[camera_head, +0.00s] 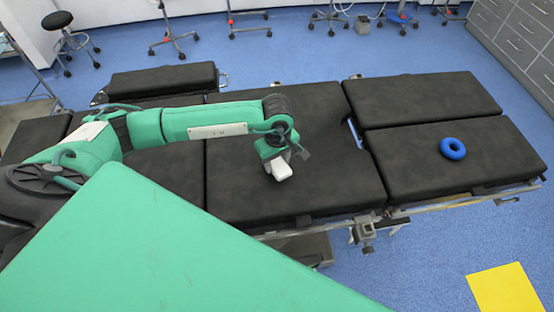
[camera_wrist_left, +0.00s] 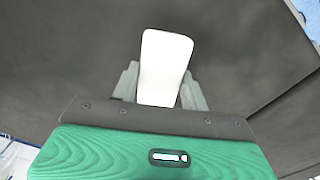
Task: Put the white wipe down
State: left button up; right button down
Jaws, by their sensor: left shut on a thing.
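The white wipe (camera_head: 282,171) is a small white block held in my left gripper (camera_head: 279,165), over the middle black pad of the operating table (camera_head: 240,190). The left wrist view shows the white wipe (camera_wrist_left: 165,65) upright in the picture between the two grey fingers of my left gripper (camera_wrist_left: 163,88), which are shut on it. Black pad surface lies behind it. I cannot tell whether the wipe touches the pad. My right gripper is not in view.
A blue ring (camera_head: 452,148) lies on the right pad. A gap and a metal side rail (camera_head: 440,206) border the pads. A yellow square (camera_head: 505,288) is on the floor at lower right. The pad around my left gripper is clear.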

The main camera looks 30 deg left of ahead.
pick_arm(q)
jog(key=shift+f, duration=0.4)
jog(key=shift+f, duration=0.2)
jog(key=o, duration=1)
jog(key=shift+r, duration=0.1)
jog(key=shift+c, duration=0.2)
